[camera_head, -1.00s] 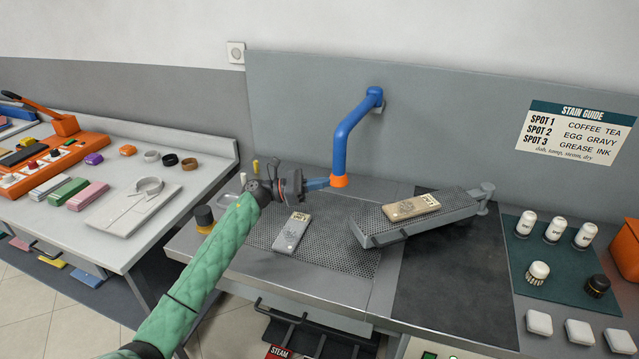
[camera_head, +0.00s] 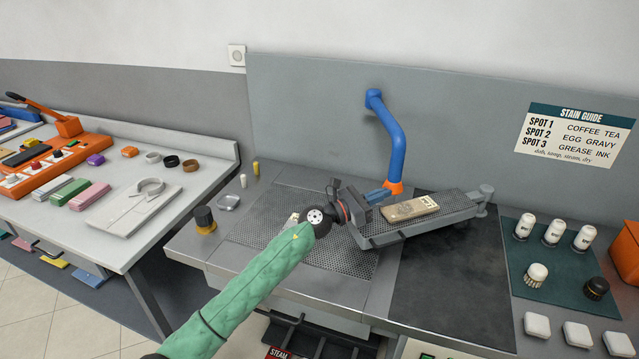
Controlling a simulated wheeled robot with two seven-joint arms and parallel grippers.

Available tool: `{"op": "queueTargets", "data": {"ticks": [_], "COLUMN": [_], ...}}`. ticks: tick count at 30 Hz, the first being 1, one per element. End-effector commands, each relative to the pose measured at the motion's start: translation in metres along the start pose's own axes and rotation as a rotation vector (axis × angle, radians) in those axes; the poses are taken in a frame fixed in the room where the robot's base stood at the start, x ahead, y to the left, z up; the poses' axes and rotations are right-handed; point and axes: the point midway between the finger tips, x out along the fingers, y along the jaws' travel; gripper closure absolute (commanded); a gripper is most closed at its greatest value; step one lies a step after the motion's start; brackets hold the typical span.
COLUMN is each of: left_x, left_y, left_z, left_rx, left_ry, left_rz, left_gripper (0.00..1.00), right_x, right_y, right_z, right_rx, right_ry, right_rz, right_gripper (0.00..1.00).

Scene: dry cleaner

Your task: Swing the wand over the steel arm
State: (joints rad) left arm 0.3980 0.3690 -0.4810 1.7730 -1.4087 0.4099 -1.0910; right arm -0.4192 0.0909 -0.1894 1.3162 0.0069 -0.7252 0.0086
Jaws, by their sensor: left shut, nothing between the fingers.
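The wand (camera_head: 388,135) is a bent blue pipe on the back panel with an orange tip (camera_head: 393,188). It swings out to the right, and its tip appears above the left part of the steel arm. The steel arm (camera_head: 455,206) is a grey perforated board, with a beige tagged piece (camera_head: 410,209) lying on it. My left gripper (camera_head: 384,194) is shut and empty, its blue fingertips against or right beside the left side of the orange tip; contact is hard to tell. My gripper and wrist hide part of the steel arm's left end. My right gripper is out of view.
A perforated plate (camera_head: 265,225) is left of the steel arm; the grey piece on it is mostly hidden by my arm. A dark mat (camera_head: 450,275) lies to the right. White bottles (camera_head: 553,231) and brushes stand on a green mat (camera_head: 525,258).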

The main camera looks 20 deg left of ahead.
Motion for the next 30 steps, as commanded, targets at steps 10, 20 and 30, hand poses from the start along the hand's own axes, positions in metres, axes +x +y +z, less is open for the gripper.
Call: {"op": "queueTargets", "data": {"ticks": [10, 20, 30], "left_x": [0.040, 0.047, 0.046], "left_y": [-0.014, -0.016, -0.015], "left_z": [-0.008, -0.010, -0.010], "left_rx": [0.000, -0.001, 0.000], "left_ry": [0.001, 0.000, 0.001], "left_rz": [-0.001, -0.001, -0.001], "left_gripper": [1.00, 1.00, 1.00], "right_x": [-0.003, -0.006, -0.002], "right_y": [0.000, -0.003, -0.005], "right_z": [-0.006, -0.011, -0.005], "right_rx": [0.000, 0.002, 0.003], "right_ry": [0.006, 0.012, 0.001], "right_rz": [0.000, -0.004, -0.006], "right_gripper": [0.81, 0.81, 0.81]}}
